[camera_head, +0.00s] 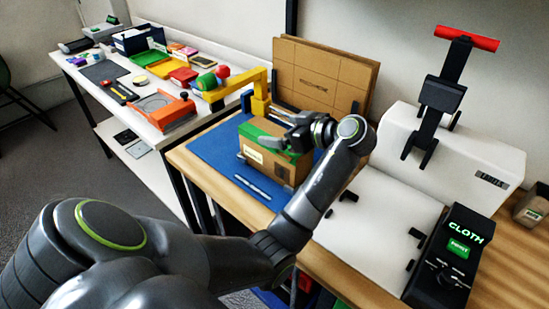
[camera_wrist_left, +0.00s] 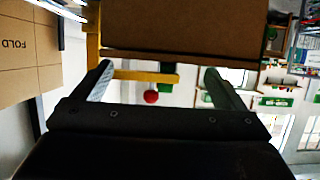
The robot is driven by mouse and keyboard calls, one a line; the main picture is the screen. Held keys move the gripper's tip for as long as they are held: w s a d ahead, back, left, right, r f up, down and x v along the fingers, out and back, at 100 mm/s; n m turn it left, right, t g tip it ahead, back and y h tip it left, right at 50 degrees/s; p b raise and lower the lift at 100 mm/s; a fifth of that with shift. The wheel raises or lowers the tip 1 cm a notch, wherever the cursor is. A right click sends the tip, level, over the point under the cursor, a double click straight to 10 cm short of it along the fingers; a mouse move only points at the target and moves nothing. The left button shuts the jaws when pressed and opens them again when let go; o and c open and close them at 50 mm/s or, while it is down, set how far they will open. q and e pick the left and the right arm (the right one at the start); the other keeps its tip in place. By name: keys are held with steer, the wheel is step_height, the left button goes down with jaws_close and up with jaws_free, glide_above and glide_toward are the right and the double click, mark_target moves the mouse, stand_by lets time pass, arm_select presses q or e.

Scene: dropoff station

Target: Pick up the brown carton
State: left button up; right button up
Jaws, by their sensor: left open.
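The brown carton (camera_head: 264,168), with green tape on its top and a pale label on its front, stands upright on the blue mat (camera_head: 212,151). My left gripper (camera_head: 272,143) is open at the carton's top and hides part of it. In the left wrist view the brown carton (camera_wrist_left: 185,28) fills the top middle, just past the fingertips of my left gripper (camera_wrist_left: 159,72). The fingers are spread apart with nothing held between them. I cannot tell whether they touch the carton. My right gripper is not in view.
Flat cardboard sheets (camera_head: 322,82) stand behind the mat. A yellow arm-like fixture (camera_head: 240,84) rises beside the carton. A white pen (camera_head: 253,187) lies in front. A white press (camera_head: 450,150) is at right. A white table (camera_head: 140,120) with coloured trays is at left.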

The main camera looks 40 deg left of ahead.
mark_target(266, 129)
arm_select(q)
steer(key=b+x, duration=0.1)
steer(key=x, duration=0.4)
steer(key=shift+s+f+b, duration=0.1)
steer(key=shift+s+b, duration=0.1)
steer(key=shift+b, duration=0.15)
steer(key=shift+a, duration=0.25)
steer(key=shift+d, duration=0.1)
steer(key=shift+c, duration=0.3)
